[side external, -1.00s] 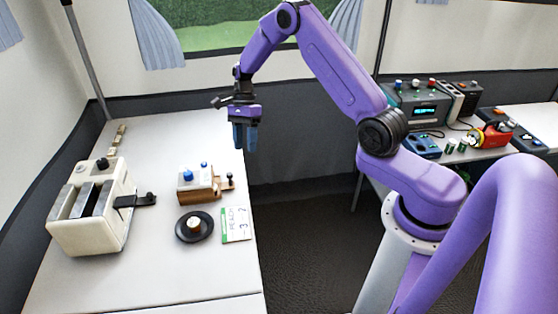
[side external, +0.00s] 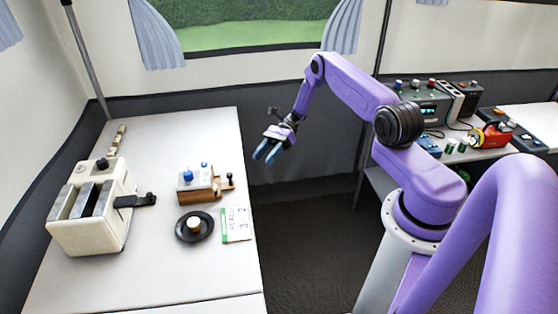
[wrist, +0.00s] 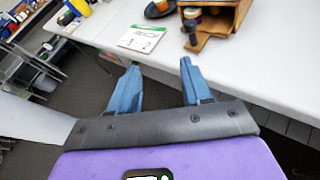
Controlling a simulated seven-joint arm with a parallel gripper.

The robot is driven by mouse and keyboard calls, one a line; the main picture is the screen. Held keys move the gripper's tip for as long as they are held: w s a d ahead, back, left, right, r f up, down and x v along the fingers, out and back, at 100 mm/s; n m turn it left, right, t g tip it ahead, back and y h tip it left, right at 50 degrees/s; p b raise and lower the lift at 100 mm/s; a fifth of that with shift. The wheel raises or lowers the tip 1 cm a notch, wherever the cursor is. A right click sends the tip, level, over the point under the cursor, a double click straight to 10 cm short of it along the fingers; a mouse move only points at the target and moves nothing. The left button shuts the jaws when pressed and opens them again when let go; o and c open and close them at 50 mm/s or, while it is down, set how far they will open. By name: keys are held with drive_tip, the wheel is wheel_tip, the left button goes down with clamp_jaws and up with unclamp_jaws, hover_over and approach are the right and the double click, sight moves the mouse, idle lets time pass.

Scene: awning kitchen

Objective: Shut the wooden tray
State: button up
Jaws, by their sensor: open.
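The wooden tray (side external: 223,185) sticks out of the right side of a small wooden box (side external: 195,194) on the white table. A dark knob (side external: 230,176) stands at its outer end. In the wrist view the pulled-out tray (wrist: 212,28) shows at the top right, with its dark knob (wrist: 190,25) at the left end. My gripper (side external: 266,155) is open and empty, in the air past the table's right edge, above and to the right of the tray. Its blue fingers (wrist: 160,66) are spread in the wrist view, short of the tray.
A white-and-green card (side external: 236,225) and a black dish (side external: 187,232) holding a small round piece lie in front of the box. A cream toaster-like appliance (side external: 84,232) with a dark side lever stands left. Open floor (side external: 310,230) lies right of the table.

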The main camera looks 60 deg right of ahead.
drive_tip(key=s+d+f+m+t+y, duration=0.2)
drive_tip(key=d+f+t, duration=0.1)
drive_tip(key=d+t, duration=0.25)
drive_tip(key=shift+t, duration=0.45)
drive_tip(key=x, duration=1.1)
drive_tip(key=r+x, duration=0.1)
drive_tip(key=x, duration=0.5)
drive_tip(key=shift+w+a+f, duration=0.1)
drive_tip(key=shift+w+a, duration=0.1)
drive_tip(key=s+a+f+v, duration=0.1)
drive_tip(key=s+v, duration=0.1)
drive_tip(key=v, duration=2.1)
drive_tip(key=a+r+n+g+h, duration=0.4)
drive_tip(key=a+r+n+g, duration=0.75)
drive_tip(key=a, duration=0.45)
drive_tip(key=s+a+r+n+g+h, duration=0.2)
drive_tip(key=s+a+r+n+h, duration=0.7)
drive_tip(key=s+a+n, duration=0.1)
drive_tip(key=shift+s+a+r, duration=0.25)
drive_tip(key=shift+s+a, duration=0.4)
drive_tip(key=shift+s, duration=0.1)
drive_tip(key=shift+n, duration=0.25)
